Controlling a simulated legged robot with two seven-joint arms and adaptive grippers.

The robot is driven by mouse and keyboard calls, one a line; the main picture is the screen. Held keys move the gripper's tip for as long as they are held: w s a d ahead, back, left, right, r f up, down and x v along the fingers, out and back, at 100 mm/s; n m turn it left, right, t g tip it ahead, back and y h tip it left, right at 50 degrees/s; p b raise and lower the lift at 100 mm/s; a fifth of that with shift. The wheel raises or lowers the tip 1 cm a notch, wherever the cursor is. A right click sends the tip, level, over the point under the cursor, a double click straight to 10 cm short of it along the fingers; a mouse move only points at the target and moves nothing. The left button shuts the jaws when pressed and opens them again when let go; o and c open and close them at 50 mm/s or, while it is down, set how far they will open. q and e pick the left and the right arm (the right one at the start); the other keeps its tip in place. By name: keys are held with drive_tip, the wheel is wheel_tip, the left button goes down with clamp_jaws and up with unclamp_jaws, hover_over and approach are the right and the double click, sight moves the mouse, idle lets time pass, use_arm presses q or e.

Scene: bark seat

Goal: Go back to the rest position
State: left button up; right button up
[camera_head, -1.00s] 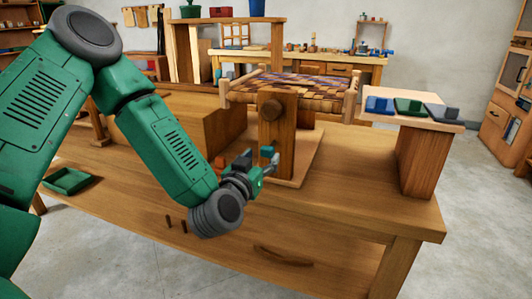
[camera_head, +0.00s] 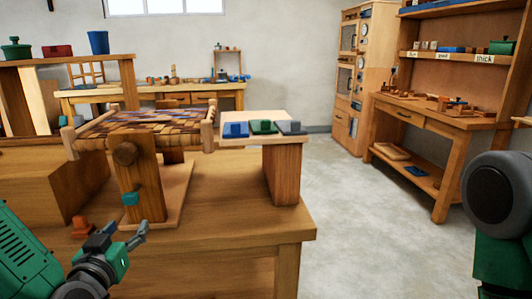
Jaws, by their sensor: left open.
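My left gripper (camera_head: 126,235) is at the lower left in the head view, with its green and dark grey body low over the wooden workbench (camera_head: 230,210). Its fingers are apart and nothing shows between them. It is in front of the wooden stand (camera_head: 143,190) that carries the woven bark seat (camera_head: 145,119). The seat has a brown, checkered weave in a frame of round rails. A small teal piece (camera_head: 130,198) is on the stand's post. Part of my right arm is at the right edge, and its gripper is out of view.
A raised shelf (camera_head: 257,142) on the bench holds blue, green and grey blocks (camera_head: 263,127). A small orange object (camera_head: 82,227) lies left of the stand. Open concrete floor (camera_head: 350,220) lies right of the bench, before a side workbench (camera_head: 440,130).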

use_arm(q)
drive_tip(key=s+d+f+m+g+h+p, duration=0.15)
drive_tip(key=s+d+f+g, duration=0.35)
drive_tip(key=f, duration=0.5)
drive_tip(key=s+d+f+m+g+h+p, duration=0.1)
drive_tip(key=s+d+f+g+h, duration=0.2)
drive_tip(key=s+f, duration=0.55)
drive_tip(key=s+a+f+g, duration=0.1)
drive_tip(key=s+f+g, duration=0.3)
drive_tip(key=s, duration=0.4)
drive_tip(key=s+a+f+g+y+p, duration=0.1)
drive_tip(key=s+f+g, duration=0.2)
drive_tip(key=s, duration=0.4)
drive_tip(key=shift+s+a+f+g, duration=0.35)
drive_tip(key=shift+a+f+g, duration=0.05)
drive_tip(key=shift+g, duration=0.2)
drive_tip(key=shift+w+y, duration=0.1)
drive_tip(key=shift+y, duration=0.15)
